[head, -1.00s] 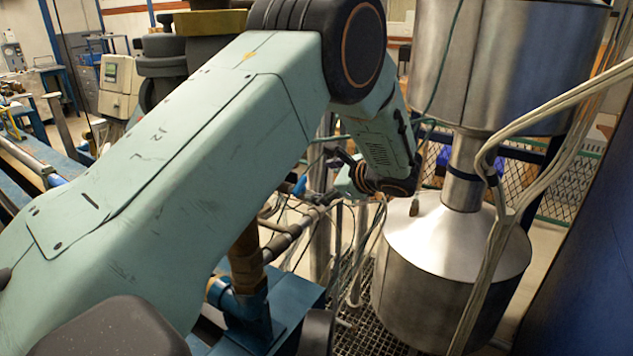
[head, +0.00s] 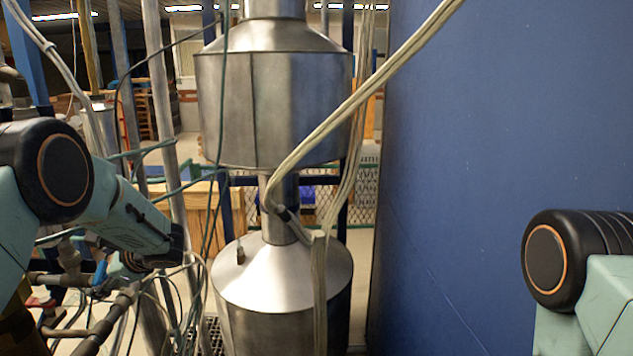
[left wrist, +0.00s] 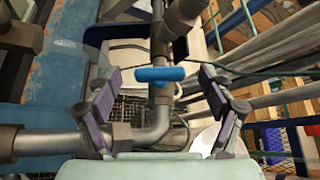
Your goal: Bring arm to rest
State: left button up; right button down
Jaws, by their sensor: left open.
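My left arm comes in from the left in the head view, bent at a dark joint. Its gripper (head: 116,270) is small and partly lost among pipes and cables at the lower left. In the left wrist view the left gripper (left wrist: 160,78) has its two fingers spread wide, with nothing held. A blue valve handle (left wrist: 160,74) on a grey pipe shows in the gap between the fingers, with no finger seen touching it. My right arm shows only as a teal link and dark joint at the right edge; its gripper is out of view.
Metal tanks (head: 275,110) stand in the middle with pale cables (head: 345,110) hanging in front. A tall blue panel (head: 480,150) fills the right side. Grey pipes (left wrist: 60,143) and thin cables crowd around the left gripper.

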aim_at(97, 272)
pick_arm(q)
jog(key=x, duration=0.2)
jog(key=shift+a+f, duration=0.15)
jog(key=shift+a, duration=0.2)
jog(key=shift+w+a, duration=0.1)
